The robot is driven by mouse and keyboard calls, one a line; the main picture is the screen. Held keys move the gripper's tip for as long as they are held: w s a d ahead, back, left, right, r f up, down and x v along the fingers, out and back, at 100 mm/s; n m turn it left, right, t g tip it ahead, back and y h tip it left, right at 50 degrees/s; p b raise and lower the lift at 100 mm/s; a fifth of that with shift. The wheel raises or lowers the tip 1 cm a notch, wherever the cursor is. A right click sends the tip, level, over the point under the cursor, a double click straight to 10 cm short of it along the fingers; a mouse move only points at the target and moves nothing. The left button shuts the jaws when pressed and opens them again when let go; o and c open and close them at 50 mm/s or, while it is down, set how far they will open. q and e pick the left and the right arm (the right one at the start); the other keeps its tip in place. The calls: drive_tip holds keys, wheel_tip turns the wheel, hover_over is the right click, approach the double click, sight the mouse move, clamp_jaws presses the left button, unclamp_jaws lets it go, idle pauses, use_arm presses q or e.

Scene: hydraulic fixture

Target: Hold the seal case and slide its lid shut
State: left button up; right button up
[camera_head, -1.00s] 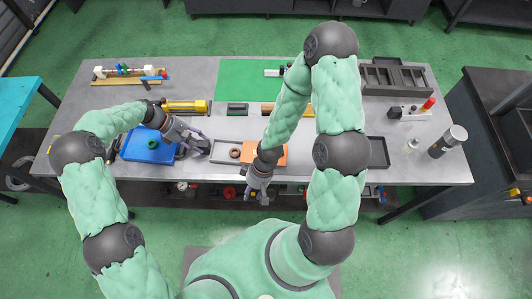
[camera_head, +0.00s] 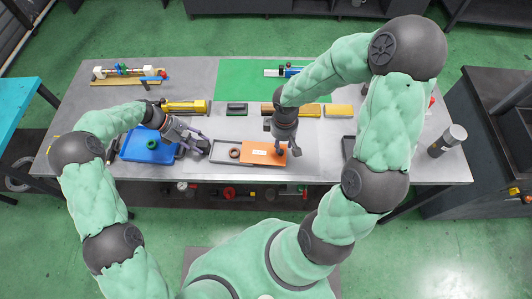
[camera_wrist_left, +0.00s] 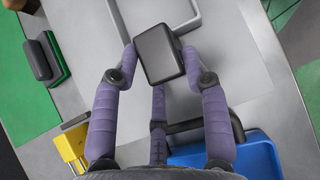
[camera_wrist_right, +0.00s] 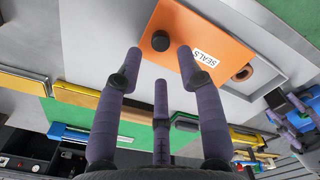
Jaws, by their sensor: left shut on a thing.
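The seal case (camera_head: 225,161) is a shallow grey tray on the table. Its orange lid (camera_head: 262,153), marked SEALS, covers the right part and leaves the left part open, where a brown ring (camera_head: 234,152) shows. My left gripper (camera_head: 205,147) is shut on the dark block (camera_wrist_left: 160,52) at the case's left end. My right gripper (camera_head: 288,150) is at the lid's right end. In the right wrist view its fingers (camera_wrist_right: 160,54) are open, with the lid's black knob (camera_wrist_right: 160,40) just beyond and between the fingertips; whether they touch it is unclear.
A blue tray (camera_head: 140,152) with a green ring stands left of the case, close to my left gripper. A yellow block (camera_head: 186,106), a dark green block (camera_head: 237,108) and more yellow parts (camera_head: 338,110) line the area behind. A dark tray (camera_head: 348,147) is at right.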

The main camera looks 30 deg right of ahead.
sight(281, 152)
drive_tip(key=shift+f, duration=3)
clamp_jaws()
